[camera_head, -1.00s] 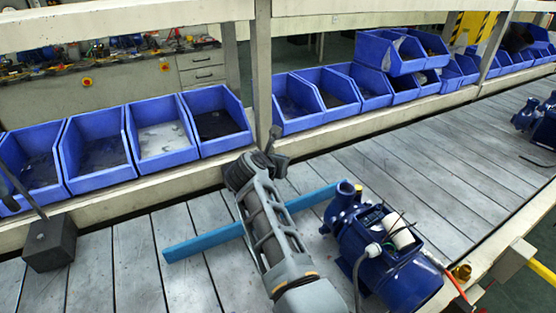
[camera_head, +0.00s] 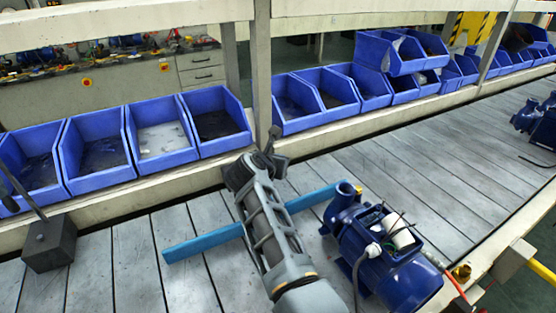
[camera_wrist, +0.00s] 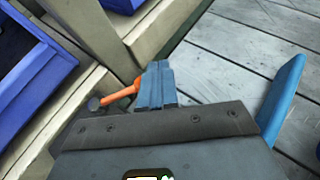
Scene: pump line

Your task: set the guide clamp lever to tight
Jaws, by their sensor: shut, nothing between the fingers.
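An orange lever (camera_wrist: 121,94) with a dark round knob (camera_wrist: 93,103) shows in the wrist view, close to the beige frame; I take it for the guide clamp lever. My gripper (camera_wrist: 157,72) is shut and empty, its blue-grey fingers right beside the lever's right end. Whether they touch it I cannot tell. The fingers hide that end of the lever, and its base is not clear. In the head view my gripper (camera_head: 274,141) is at the conveyor's far edge, and I cannot make out the lever there. A blue guide bar (camera_head: 204,243) runs beneath my arm; it also shows in the wrist view (camera_wrist: 281,100).
A blue pump (camera_head: 385,258) stands on the slatted conveyor right of my arm. A dark block (camera_head: 48,245) with a thin upright rod stands at left.

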